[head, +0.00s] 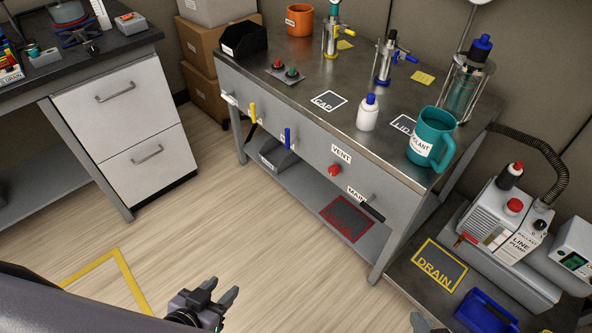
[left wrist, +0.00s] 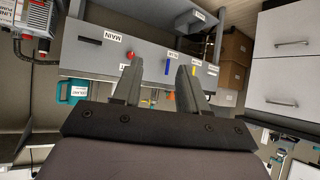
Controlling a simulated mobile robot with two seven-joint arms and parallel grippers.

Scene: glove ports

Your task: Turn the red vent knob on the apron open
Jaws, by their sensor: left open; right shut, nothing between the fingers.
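The red vent knob (head: 334,170) is on the grey front apron (head: 300,148) of the metal bench, just below the VENT label (head: 341,154). My left gripper (head: 222,288) is open and empty, low in front of the bench and well apart from the knob. In the left wrist view, which is upside down, the knob (left wrist: 130,55) shows near one fingertip of my left gripper (left wrist: 160,65), with the apron behind. Only a grey tip of my right gripper (head: 420,322) shows at the bottom edge of the head view; it is shut.
The blue handle (head: 288,138) and yellow handle (head: 252,112) are left of the knob. The black MAIN handle (head: 373,211) is to its right. A teal mug (head: 431,138) stands near the bench edge.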

